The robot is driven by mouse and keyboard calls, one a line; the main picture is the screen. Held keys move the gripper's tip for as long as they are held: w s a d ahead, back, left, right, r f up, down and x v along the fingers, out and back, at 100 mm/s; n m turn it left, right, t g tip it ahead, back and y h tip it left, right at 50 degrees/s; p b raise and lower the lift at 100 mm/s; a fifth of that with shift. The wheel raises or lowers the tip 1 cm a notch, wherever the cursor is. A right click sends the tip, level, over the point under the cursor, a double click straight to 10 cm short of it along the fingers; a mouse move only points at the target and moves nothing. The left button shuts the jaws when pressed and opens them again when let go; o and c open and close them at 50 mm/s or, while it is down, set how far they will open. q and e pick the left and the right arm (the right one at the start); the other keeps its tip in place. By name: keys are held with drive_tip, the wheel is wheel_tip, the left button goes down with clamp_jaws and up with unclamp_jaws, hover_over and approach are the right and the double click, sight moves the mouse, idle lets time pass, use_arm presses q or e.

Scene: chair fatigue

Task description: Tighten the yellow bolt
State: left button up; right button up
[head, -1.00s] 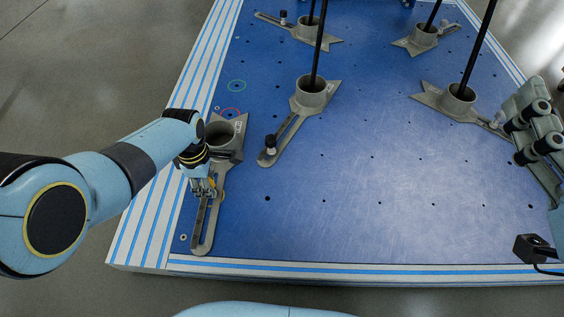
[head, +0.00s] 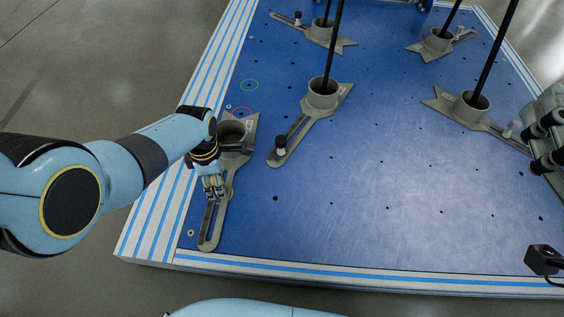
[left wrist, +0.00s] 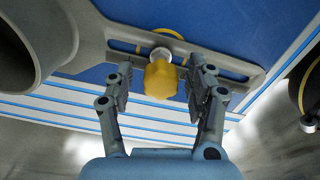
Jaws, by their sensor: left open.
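The yellow bolt (left wrist: 161,80) stands in the slot of the grey slotted clamp (left wrist: 222,64) in the left wrist view. My left gripper (left wrist: 161,82) is open, with one finger on each side of the bolt's yellow head and a visible gap on both sides. In the head view, my left gripper (head: 214,194) is over the slotted arm of the near-left clamp (head: 209,236), and it mostly hides the bolt.
Other grey clamps hold black rods, one at the centre (head: 322,95) and one at the right (head: 472,105). A black device (head: 543,259) sits at the right front edge. The blue plate's (head: 400,210) front middle is clear.

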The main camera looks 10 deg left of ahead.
use_arm(q)
drive_tip(key=shift+n, duration=0.3)
drive_tip(key=n, duration=0.4)
idle(0.3)
drive_tip(key=shift+n, duration=2)
drive_tip(key=shift+p, duration=0.3)
drive_tip(key=n, duration=0.4)
drive_tip(key=shift+c, duration=0.3)
